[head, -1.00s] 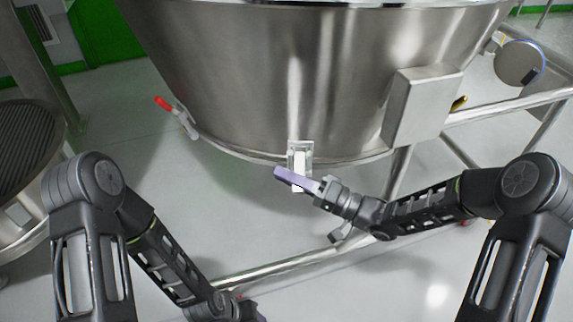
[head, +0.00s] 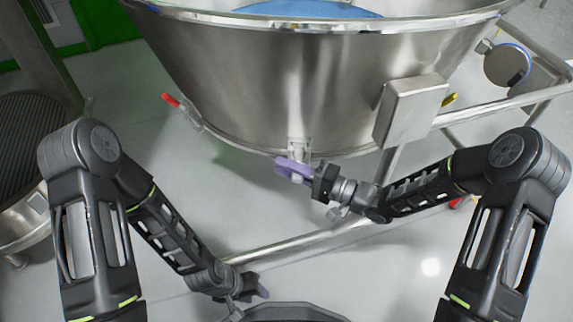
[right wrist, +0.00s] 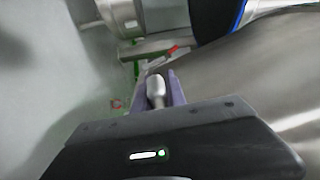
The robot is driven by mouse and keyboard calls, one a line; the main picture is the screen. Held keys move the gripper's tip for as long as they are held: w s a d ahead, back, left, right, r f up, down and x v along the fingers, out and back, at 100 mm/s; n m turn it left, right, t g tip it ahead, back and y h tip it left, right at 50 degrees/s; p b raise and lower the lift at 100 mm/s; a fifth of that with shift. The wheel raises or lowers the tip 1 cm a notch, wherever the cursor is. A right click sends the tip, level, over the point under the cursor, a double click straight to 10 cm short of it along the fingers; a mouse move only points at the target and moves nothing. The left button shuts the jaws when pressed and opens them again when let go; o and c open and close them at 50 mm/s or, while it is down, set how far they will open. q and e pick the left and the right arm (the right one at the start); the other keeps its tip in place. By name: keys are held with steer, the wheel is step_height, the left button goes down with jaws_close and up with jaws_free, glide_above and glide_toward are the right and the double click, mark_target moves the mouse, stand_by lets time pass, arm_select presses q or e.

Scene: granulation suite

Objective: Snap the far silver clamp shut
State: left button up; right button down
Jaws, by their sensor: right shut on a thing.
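The silver clamp (head: 299,146) sits on the lower rim of the large steel vessel (head: 250,80), in the middle of the head view. My right gripper (head: 284,166), with purple fingers, is just below it and shut on the clamp's lever. In the right wrist view a rounded metal lever end (right wrist: 156,88) lies between the fingers. The gripper hides much of the lever in the head view, so its exact angle is unclear. My left gripper (head: 262,289) is low in the head view, away from the clamp; its finger gap is too small to judge.
A red-handled clamp (head: 171,100) is on the rim to the left, and a yellow handle (head: 449,99) shows behind the steel box (head: 411,112) at right. A steel frame tube (head: 290,245) crosses below the vessel. Open floor lies at left.

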steer(key=c, duration=1.4)
jaws_free()
steer(key=shift+o, duration=0.2)
steer(key=shift+d, duration=0.1)
steer(key=p+v, duration=0.1)
steer(key=v, duration=0.6)
steer(key=shift+s+d+p, duration=0.2)
steer(key=shift+d+p, duration=0.1)
steer(key=shift+f, duration=0.1)
steer(key=shift+c, duration=0.4)
